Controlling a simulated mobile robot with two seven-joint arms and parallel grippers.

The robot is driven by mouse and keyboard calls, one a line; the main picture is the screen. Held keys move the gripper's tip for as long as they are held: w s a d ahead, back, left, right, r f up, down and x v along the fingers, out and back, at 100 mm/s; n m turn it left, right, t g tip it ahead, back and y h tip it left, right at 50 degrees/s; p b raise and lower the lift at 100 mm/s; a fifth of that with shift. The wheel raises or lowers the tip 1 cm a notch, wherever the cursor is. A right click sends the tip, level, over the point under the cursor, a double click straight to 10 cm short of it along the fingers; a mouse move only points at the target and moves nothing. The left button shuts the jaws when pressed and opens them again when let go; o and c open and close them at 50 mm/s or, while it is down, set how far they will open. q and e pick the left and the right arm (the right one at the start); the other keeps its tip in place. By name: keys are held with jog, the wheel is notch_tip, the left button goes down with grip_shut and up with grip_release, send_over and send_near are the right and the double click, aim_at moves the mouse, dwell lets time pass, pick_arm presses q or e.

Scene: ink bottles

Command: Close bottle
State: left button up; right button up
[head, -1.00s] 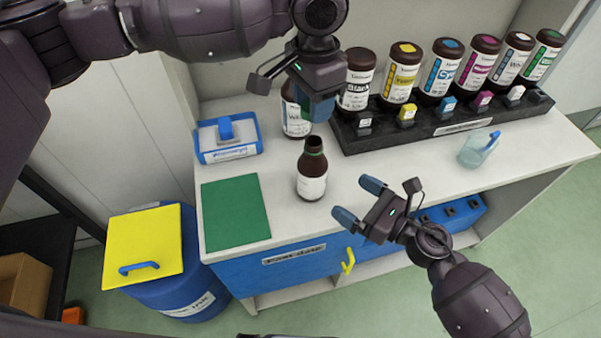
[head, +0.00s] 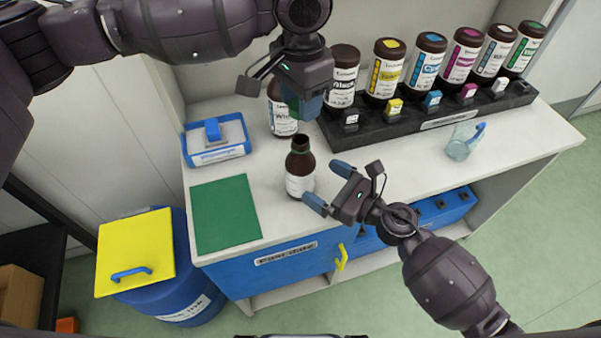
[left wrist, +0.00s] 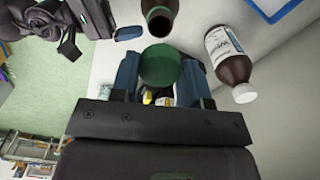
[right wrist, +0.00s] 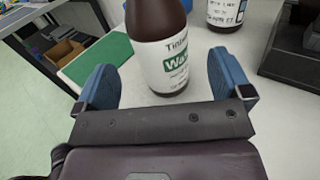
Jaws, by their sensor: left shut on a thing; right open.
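An open brown bottle (head: 300,176) with a white label stands upright on the counter. It also shows at the top of the left wrist view (left wrist: 158,18), its dark mouth uncovered. My left gripper (head: 303,108) is above and behind it, shut on a round green cap (left wrist: 160,66). My right gripper (head: 328,186) is open, just right of the bottle, fingers pointing at it. In the right wrist view the bottle (right wrist: 158,45) stands ahead, between the lines of the two blue fingers; contact cannot be seen.
A white-capped bottle (head: 281,112) stands behind the open one. A black rack (head: 400,133) with several ink bottles runs along the back. A glass cup (head: 460,146) is at right. A green mat (head: 225,214) and a blue-white tray (head: 216,150) are at left.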

aim_at(300, 169)
jog(key=shift+x, duration=3.45)
jog(key=shift+c, duration=0.2)
jog(key=c, duration=1.3)
pick_arm(q)
jog(key=shift+f, duration=2.5)
jog(key=shift+f, duration=0.9)
jog(key=shift+f, duration=0.6)
